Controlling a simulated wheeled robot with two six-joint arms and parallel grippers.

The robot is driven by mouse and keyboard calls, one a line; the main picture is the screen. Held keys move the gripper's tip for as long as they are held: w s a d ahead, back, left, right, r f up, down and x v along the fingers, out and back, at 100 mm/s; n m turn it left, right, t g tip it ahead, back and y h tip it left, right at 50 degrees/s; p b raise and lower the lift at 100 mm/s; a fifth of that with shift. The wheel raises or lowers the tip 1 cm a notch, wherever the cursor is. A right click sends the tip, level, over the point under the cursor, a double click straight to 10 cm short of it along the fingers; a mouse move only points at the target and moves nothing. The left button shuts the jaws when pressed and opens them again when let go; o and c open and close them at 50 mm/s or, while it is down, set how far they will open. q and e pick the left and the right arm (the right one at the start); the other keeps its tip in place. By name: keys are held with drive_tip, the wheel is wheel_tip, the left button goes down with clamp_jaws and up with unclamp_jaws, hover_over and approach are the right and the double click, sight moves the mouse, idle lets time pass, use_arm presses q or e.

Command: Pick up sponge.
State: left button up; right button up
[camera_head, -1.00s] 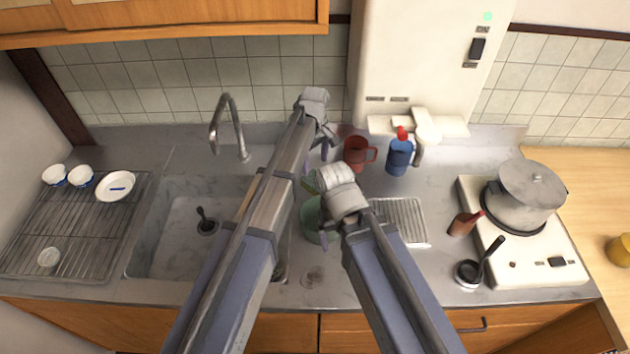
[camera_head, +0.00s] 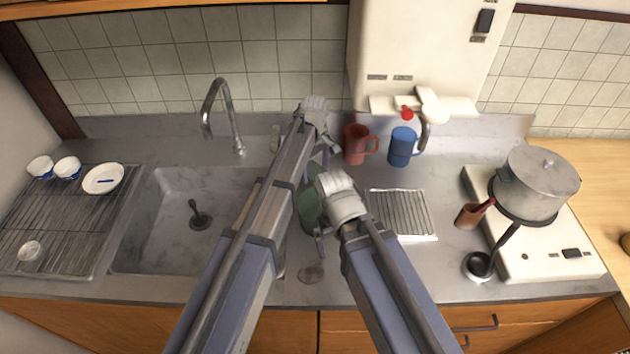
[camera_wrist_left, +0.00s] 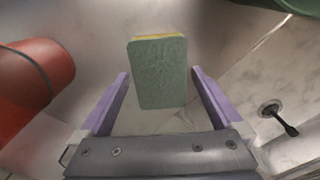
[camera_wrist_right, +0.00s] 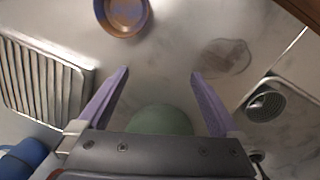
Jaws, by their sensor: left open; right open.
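The sponge (camera_wrist_left: 157,72) is a green block with a yellow layer along its far edge in the left wrist view. It lies ahead of my open left gripper (camera_wrist_left: 160,88), in the gap between the purple fingers, with clear space on both sides. In the head view my left gripper (camera_head: 320,157) is over the counter right of the sink, and my own arms hide most of that spot. My right gripper (camera_head: 322,232) is open and empty above the green bowl (camera_head: 308,210), which also shows under it in the right wrist view (camera_wrist_right: 160,120).
A red mug (camera_head: 356,145) and a blue mug (camera_head: 402,148) stand behind the grippers. A metal rack (camera_head: 402,212) lies to the right. The sink (camera_head: 150,215) and faucet (camera_head: 222,115) are left. A pot (camera_head: 537,185) sits on the stove. My two arms are close together.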

sight(315, 171)
use_arm(q)
drive_tip(key=c, duration=1.2)
drive_tip(key=shift+o, duration=0.2)
drive_tip(key=shift+r, duration=0.2)
use_arm(e)
drive_tip(key=shift+r, duration=0.2)
use_arm(q)
wheel_tip(315, 171, up, 10)
drive_tip(key=p, duration=1)
drive_tip(key=shift+f, duration=0.15)
use_arm(e)
wheel_tip(315, 171, up, 10)
drive_tip(key=shift+f, duration=0.15)
